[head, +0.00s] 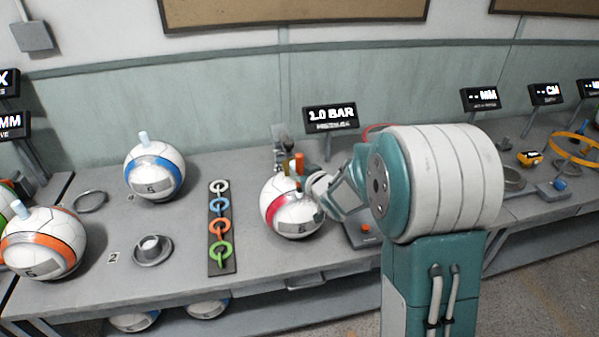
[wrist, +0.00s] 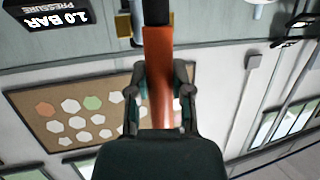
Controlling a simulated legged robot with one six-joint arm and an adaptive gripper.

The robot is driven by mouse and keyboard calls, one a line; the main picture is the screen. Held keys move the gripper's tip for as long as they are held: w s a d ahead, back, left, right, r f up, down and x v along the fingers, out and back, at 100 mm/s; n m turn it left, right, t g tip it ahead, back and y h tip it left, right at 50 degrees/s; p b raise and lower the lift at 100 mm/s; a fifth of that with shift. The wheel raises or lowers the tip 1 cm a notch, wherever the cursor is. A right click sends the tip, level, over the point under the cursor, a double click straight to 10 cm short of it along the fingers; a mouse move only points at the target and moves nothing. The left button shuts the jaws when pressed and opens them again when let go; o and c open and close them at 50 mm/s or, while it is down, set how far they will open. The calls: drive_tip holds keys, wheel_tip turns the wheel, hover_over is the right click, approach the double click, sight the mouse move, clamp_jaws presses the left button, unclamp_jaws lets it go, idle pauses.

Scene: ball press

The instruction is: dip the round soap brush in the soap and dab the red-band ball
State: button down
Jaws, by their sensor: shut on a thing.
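The red-band ball (head: 283,215) sits on the bench in the head view, just left of my arm's end. My gripper (head: 318,190) is right beside it at its upper right. In the wrist view my gripper (wrist: 163,80) is shut on an orange-handled tool, which I take for the soap brush (wrist: 157,50); a black part continues beyond the orange handle, and its head is cut off by the frame. Small orange pieces show above the red-band ball in the head view; whether one is the held handle is unclear. I cannot identify the soap.
A blue-band ball (head: 154,172) and an orange-band ball (head: 45,243) stand to the left. A pressure display (head: 331,117) reads 1.0 BAR behind.

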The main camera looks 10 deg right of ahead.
sight(300, 155)
drive_tip(key=shift+f, duration=0.25)
drive_tip(key=shift+r, duration=0.1)
drive_tip(key=shift+r, duration=3.4)
drive_tip(key=shift+f, duration=0.1)
